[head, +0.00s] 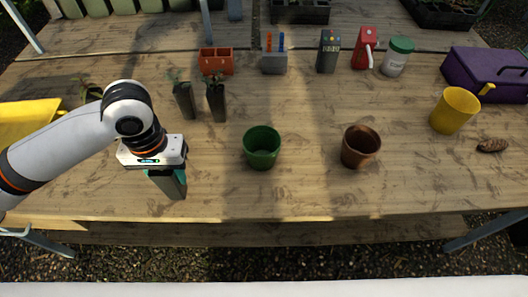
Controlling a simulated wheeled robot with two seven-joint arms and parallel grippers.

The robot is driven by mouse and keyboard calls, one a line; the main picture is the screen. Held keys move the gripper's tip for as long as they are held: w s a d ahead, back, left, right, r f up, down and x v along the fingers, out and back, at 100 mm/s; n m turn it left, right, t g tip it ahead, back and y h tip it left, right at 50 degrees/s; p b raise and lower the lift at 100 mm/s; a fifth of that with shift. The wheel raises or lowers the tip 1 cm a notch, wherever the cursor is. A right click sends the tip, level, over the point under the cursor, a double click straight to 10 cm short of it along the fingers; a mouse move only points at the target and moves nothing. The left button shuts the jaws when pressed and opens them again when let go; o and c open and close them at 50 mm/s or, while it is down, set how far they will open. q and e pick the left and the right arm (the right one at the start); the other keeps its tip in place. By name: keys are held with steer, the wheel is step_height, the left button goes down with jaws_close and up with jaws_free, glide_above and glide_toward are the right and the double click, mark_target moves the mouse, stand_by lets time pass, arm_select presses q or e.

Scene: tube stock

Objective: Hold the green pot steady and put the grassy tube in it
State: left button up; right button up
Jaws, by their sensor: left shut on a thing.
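The green pot (262,147) stands upright and looks empty in the middle of the table. My left gripper (168,178) is low over the table to the left of the pot, shut on a dark tube (176,190). The gripper hides most of this tube and its top, so I cannot tell whether it is the grassy one. Two other dark tubes with small green plants stand farther back, a left tube (185,101) and a right tube (216,104). My right gripper is not in view.
A copper pot (361,147) stands right of the green pot. A yellow mug (454,111), a pine cone (492,146) and a purple box (490,75) are at the right. A terracotta planter (216,64) and several small items line the back. Between tube and green pot is clear.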

arm_select(q)
steer(key=shift+w+d+r, duration=0.1)
steer(key=shift+w+d, duration=0.05)
steer(key=shift+d, duration=0.15)
steer(key=w+d+r, duration=0.2)
steer(key=w+d, duration=0.4)
steer(key=d, duration=0.3)
steer(key=w+d+r, duration=0.3)
steer(key=w+d, duration=0.4)
steer(key=d, duration=0.2)
steer(key=shift+w+d+r, duration=0.3)
steer(key=shift+r, duration=0.05)
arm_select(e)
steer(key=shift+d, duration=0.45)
